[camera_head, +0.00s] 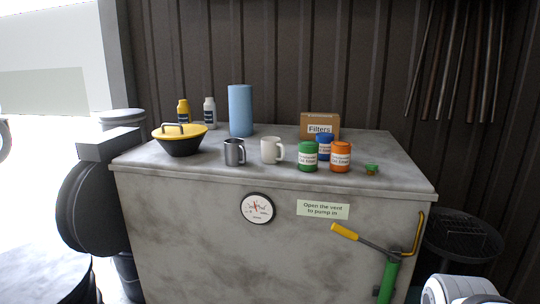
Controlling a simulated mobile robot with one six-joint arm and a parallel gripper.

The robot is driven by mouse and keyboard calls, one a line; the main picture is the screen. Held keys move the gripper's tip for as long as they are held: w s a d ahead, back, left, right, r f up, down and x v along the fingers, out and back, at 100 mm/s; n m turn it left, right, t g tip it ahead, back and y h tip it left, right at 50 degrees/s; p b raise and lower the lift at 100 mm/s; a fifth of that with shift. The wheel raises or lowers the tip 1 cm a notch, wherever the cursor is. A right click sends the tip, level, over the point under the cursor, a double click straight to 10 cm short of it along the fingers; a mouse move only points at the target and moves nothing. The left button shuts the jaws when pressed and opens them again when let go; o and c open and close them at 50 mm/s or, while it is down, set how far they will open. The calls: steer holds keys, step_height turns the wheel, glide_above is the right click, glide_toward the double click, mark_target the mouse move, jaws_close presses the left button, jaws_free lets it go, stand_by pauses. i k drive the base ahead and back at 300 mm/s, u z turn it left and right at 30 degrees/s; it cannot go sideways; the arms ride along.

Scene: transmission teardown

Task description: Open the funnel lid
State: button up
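A black funnel-like bowl (182,148) stands at the left of the grey bench top. I cannot see the inside of the bowl. My gripper's fingers do not show in the head view. A white and grey rounded part, possibly of my arm, shows at the bottom right corner, well away from the lid.
Behind the funnel are a yellow bottle (184,111), a white bottle (210,113) and a blue roll (240,111). A metal mug (234,152) and a white mug (271,150) stand to its right. Further right are jars and a Filters box (320,121). A green pump (389,278) stands in front.

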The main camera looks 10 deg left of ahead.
mark_target(172, 130)
steer(key=u, duration=1.55)
steer(key=i, duration=2.05)
steer(key=z, duration=0.4)
